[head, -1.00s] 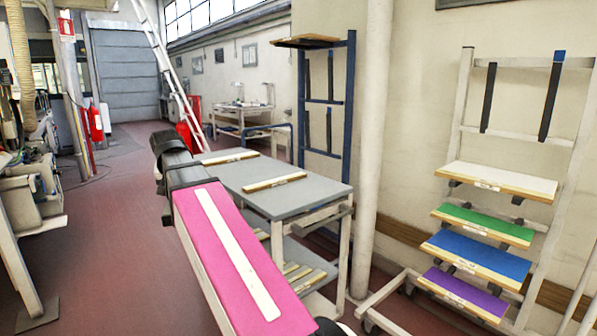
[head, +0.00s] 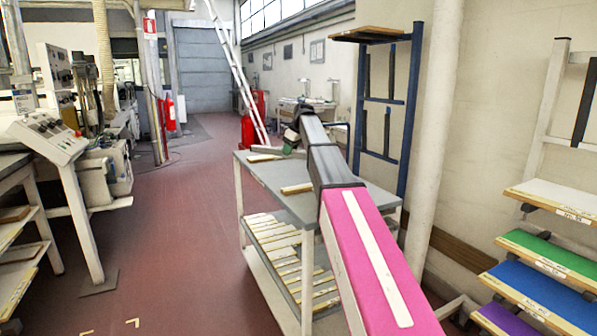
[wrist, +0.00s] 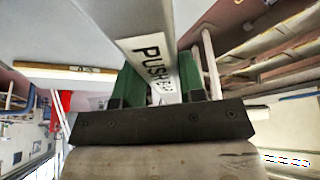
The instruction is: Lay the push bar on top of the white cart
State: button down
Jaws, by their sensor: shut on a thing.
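The white cart (head: 307,265) stands ahead in the head view, with a grey top and white legs. Two pale wooden strips lie on its top. My arm reaches over the right side of the cart, and my gripper (head: 290,143) is small and partly hidden at its far end. In the wrist view my gripper (wrist: 166,80) has its green fingers shut on the push bar (wrist: 150,50), a light grey bar with a black-lettered label. The bar runs away from the fingers toward the top of the picture. I cannot tell whether it touches the cart top.
A blue rack (head: 410,110) and a pale pipe (head: 432,130) stand right of the cart. A shelf rack with coloured boards (head: 545,250) is at the far right. A control console (head: 50,137) and benches are at the left. The red floor between is clear.

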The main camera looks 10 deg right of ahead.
jog(key=w+a+n+g, duration=0.2)
jog(key=w+n, duration=0.3)
jog(key=w, duration=0.6)
jog(key=w+a+n+g, duration=0.2)
jog(key=w+n, duration=0.4)
jog(key=w, duration=0.4)
jog(key=s+d+f, duration=0.2)
jog(key=d, duration=0.1)
jog(key=s+d+f, duration=0.2)
jog(key=d, duration=0.1)
jog(key=s+d+f, duration=0.2)
jog(key=d, duration=0.1)
jog(key=shift+d+f, duration=0.3)
jog(key=shift+f, duration=0.05)
jog(key=shift+f+y, duration=0.3)
jog(key=shift+f, duration=1.65)
jog(key=c, duration=0.7)
grip_release()
jog(key=shift+f, duration=0.1)
jog(key=v, duration=1.2)
jog(key=shift+w, duration=0.1)
